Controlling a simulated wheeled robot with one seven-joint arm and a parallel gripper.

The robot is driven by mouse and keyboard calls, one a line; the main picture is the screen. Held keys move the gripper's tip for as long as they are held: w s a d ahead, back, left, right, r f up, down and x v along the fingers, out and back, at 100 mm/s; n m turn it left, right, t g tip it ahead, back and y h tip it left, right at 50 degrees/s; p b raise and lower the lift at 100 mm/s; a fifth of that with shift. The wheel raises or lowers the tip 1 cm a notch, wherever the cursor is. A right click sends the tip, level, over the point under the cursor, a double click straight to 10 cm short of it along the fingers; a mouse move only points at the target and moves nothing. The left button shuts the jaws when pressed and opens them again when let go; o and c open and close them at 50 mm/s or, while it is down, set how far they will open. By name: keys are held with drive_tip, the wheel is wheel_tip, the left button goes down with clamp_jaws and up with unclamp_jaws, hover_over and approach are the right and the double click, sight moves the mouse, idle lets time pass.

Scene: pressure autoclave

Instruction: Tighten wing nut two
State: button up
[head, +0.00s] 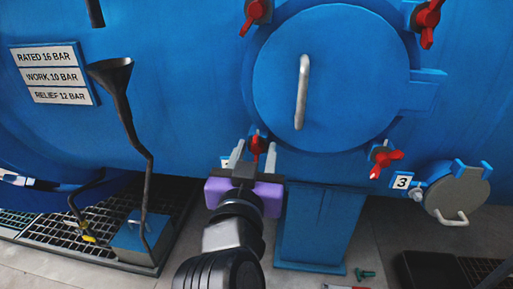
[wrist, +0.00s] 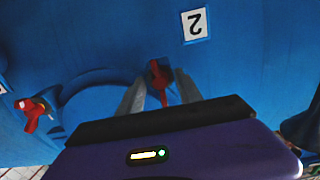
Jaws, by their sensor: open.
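Wing nut two is the red wing nut (head: 257,146) at the lower left of the round blue door (head: 330,75). In the wrist view the same red wing nut (wrist: 158,74) sits below the white label "2" (wrist: 195,25), which appears upside down. My gripper (head: 255,148) is open, with one grey finger on each side of this nut. In the wrist view my gripper (wrist: 160,86) also has the nut between its fingers, with a visible gap at least on the right. The label is mostly hidden in the head view.
Another red wing nut (head: 384,158) is beside label "3" (head: 402,182). Two more are at the door's top left (head: 256,12) and top right (head: 428,20). A grey handle (head: 301,92) sticks out from the door. A black funnel pipe (head: 125,110) stands left.

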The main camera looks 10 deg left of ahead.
drive_tip(key=s, duration=0.6)
drive_tip(key=shift+s+p, duration=0.2)
drive_tip(key=shift+p, duration=0.15)
drive_tip(key=shift+a, duration=0.1)
